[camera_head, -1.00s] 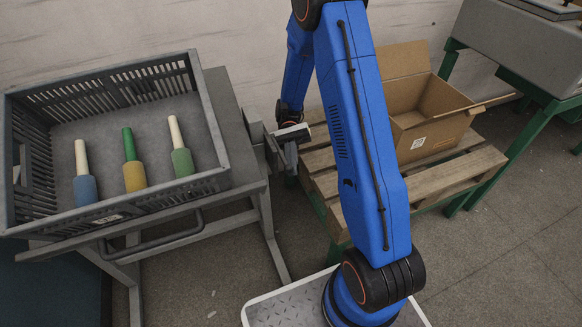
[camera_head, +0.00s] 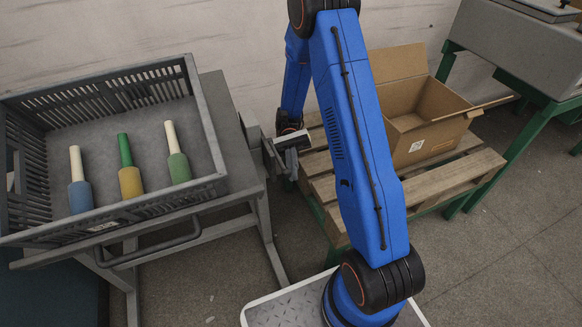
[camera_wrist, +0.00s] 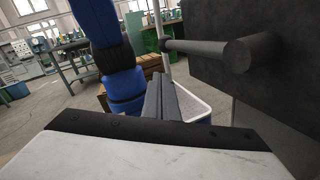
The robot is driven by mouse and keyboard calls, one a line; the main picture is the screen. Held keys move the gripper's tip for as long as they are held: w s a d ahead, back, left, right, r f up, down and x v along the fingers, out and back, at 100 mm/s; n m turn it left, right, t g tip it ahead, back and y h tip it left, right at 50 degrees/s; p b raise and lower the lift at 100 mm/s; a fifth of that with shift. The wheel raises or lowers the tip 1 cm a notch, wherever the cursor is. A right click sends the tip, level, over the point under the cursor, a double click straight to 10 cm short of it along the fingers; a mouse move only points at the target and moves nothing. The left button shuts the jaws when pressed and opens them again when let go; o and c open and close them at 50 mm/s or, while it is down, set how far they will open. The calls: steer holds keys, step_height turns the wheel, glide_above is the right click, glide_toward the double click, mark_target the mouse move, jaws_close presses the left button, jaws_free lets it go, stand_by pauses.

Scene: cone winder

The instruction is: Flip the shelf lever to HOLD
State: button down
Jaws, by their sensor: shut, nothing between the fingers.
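The lever (camera_wrist: 222,48) shows in the wrist view as a dark round rod with a thick end, sticking out from a dark upright plate (camera_wrist: 285,75) at the upper right. No HOLD marking is readable. My gripper (camera_wrist: 168,88) has its fingers together and empty, to the left of and below the rod, apart from it in the picture. In the head view my gripper (camera_head: 291,160) is beside the right side of the grey stand (camera_head: 226,120); the lever cannot be made out clearly there.
A grey crate (camera_head: 198,105) with three yarn cones stands on the stand. A cardboard box (camera_head: 435,140) sits on a wooden pallet (camera_head: 455,180) to the right of my arm. Grey floor (camera_head: 500,250) is open at the lower right.

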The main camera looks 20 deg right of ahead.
steer(key=w+d+f, duration=0.4)
steer(key=w, duration=0.5)
steer(key=shift+w+f, duration=0.15)
steer(key=shift+f, duration=0.1)
steer(key=s+d+r+n+t+h, duration=0.1)
steer(key=s+r+n+t+h, duration=0.4)
steer(key=s+r+t, duration=1.6)
steer(key=shift+s+d+r+n+t+h, duration=0.4)
steer(key=shift+s+r+n, duration=0.7)
steer(key=shift+n, duration=0.4)
steer(key=shift+s+f, duration=0.1)
